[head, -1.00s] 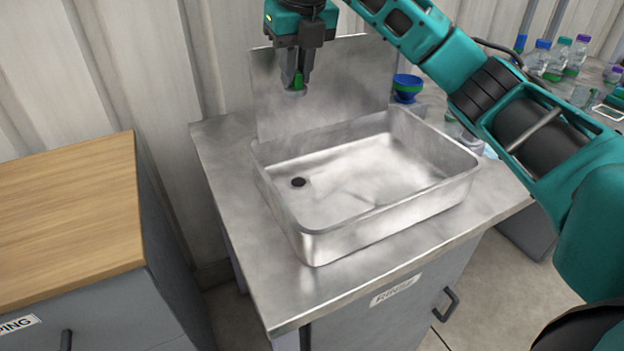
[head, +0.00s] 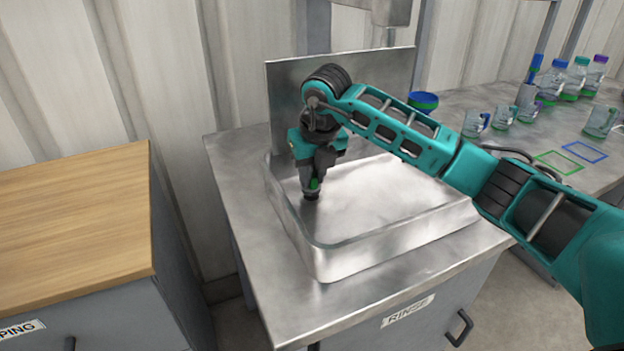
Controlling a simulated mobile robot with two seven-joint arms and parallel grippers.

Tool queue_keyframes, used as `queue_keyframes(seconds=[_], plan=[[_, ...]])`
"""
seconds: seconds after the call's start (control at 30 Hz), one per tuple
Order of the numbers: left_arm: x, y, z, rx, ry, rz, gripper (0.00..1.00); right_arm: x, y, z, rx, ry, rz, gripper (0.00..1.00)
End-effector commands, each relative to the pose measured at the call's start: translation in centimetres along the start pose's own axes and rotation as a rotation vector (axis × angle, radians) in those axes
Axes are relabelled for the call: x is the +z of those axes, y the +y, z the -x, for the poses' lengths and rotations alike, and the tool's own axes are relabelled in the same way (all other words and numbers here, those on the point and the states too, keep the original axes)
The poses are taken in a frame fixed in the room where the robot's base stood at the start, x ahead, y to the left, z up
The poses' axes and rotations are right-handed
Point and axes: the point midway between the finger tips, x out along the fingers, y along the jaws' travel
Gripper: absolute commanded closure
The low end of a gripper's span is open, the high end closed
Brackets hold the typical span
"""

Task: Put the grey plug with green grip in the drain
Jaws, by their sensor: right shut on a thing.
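The steel sink (head: 345,262) stands on the metal counter. My right gripper (head: 313,184) reaches down into its left part and is shut on the grey plug with the green grip (head: 314,184). Only a bit of the green grip shows between the fingers. The plug's lower end is just above or at the sink floor, at a dark patch where the drain appears to be. The drain itself is mostly covered by the gripper and plug, so I cannot tell whether the plug is seated in it. My left gripper is not in view.
A steel backsplash (head: 385,75) rises behind the sink. Blue and green bowls (head: 423,101) stand behind my right arm. Glass mugs (head: 473,124) and capped bottles (head: 577,78) stand on the right-hand counter. A wooden-topped cabinet (head: 75,225) is at left, with a gap before the sink counter.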

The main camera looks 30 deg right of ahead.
Motion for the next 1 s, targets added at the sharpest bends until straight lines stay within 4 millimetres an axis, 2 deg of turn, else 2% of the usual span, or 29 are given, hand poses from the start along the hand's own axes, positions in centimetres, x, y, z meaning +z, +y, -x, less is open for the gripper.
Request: queue_keyframes(seconds=[0.03, 0.1, 0.43, 0.47, 0.7, 1.0], plan=[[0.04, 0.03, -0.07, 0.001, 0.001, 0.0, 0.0, -0.33, 0.01, -0.91, 0.0, 0.004, 0.0, 1.0], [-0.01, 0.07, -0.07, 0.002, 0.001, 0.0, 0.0, -0.44, 0.03, -1.41, 0.001, 0.001, 0.0, 1.0], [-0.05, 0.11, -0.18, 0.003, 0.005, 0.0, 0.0, -0.49, 0.02, -1.71, 0.001, 0.0, 0.001, 1.0], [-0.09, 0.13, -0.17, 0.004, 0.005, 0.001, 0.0, -0.49, 0.02, -1.71, 0.0, 0.0, 0.001, 0.8], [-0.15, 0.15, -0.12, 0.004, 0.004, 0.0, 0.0, -0.47, 0.01, -1.62, 0.0, 0.0, 0.001, 0.57], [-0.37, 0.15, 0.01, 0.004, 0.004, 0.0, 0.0, -0.37, 0.01, -1.3, 0.001, 0.0, 0.001, 0.55]])
